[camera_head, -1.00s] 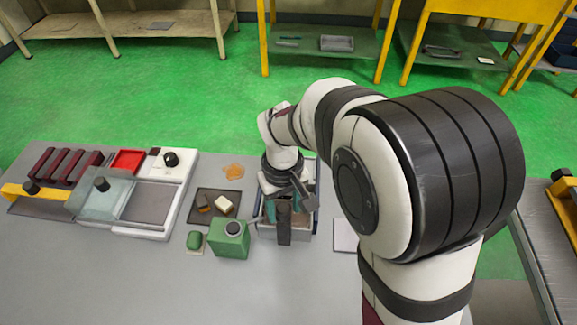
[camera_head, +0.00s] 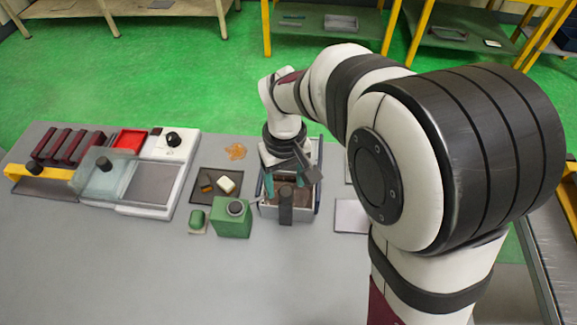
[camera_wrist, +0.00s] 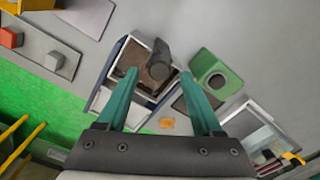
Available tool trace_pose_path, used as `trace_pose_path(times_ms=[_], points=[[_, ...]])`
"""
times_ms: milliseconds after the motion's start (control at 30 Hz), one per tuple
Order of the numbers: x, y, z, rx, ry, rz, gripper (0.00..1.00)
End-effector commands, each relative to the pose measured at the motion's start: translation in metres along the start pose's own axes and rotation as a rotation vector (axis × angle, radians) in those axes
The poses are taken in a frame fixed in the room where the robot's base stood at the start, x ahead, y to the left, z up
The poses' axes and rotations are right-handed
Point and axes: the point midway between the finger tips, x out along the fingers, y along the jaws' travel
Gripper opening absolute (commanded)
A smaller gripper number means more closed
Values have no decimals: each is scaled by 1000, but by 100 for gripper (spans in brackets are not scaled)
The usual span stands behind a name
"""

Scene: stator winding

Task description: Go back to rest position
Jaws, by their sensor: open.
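My gripper (camera_head: 284,184) has teal fingers and is above a grey open box (camera_head: 291,213) with a brown inside. In the wrist view, my gripper (camera_wrist: 165,85) shows its two fingers spread wide with nothing between them, and the box (camera_wrist: 120,60) lies beyond them. A dark cylinder (camera_head: 286,207) stands up at the box's front side, and it also shows in the wrist view (camera_wrist: 159,62). How high the fingers are over the box is hard to tell.
A white-and-grey machine (camera_head: 152,184) and a red tray (camera_head: 130,142) are farther left. A pale plate (camera_head: 351,216) lies right of the box. The front table is clear.

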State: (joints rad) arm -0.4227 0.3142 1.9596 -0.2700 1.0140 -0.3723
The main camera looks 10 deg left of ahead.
Motion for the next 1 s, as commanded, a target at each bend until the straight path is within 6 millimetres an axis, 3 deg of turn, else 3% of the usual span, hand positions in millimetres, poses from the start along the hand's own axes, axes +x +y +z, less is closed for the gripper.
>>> trace_pose_path(times_ms=[233,667,767,900,1000], points=[[-22,0,0,0,1,1,68],[-24,1,2,7,0,0,68],[-42,14,33,143,4,-17,68],[-72,25,130,555,0,-80,68],[-73,15,185,806,-7,-125,68]])
